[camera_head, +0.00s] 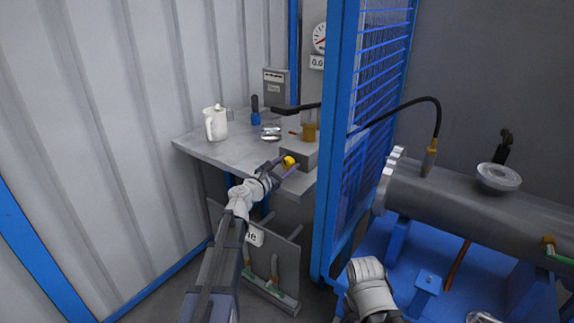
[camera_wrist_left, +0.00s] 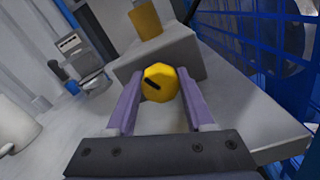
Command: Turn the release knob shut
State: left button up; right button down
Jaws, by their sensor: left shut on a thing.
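The yellow release knob (camera_head: 289,162) sits on the front face of a grey block (camera_head: 299,151) on the bench.
The bench (camera_head: 228,155) also holds a white jug (camera_head: 215,122), a grey meter box and small items. A brass cylinder (camera_head: 311,132) stands on the block. A blue mesh guard (camera_head: 372,110) rises to the right, before a large grey flanged shell (camera_head: 480,205).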

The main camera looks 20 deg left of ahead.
pick_arm(q)
grip_shut()
jog(key=m, duration=0.5)
jog(key=shift+d, duration=0.1)
jog(key=o, duration=0.8)
grip_release()
jog(key=shift+c, duration=0.2)
jog(key=shift+s, duration=0.1)
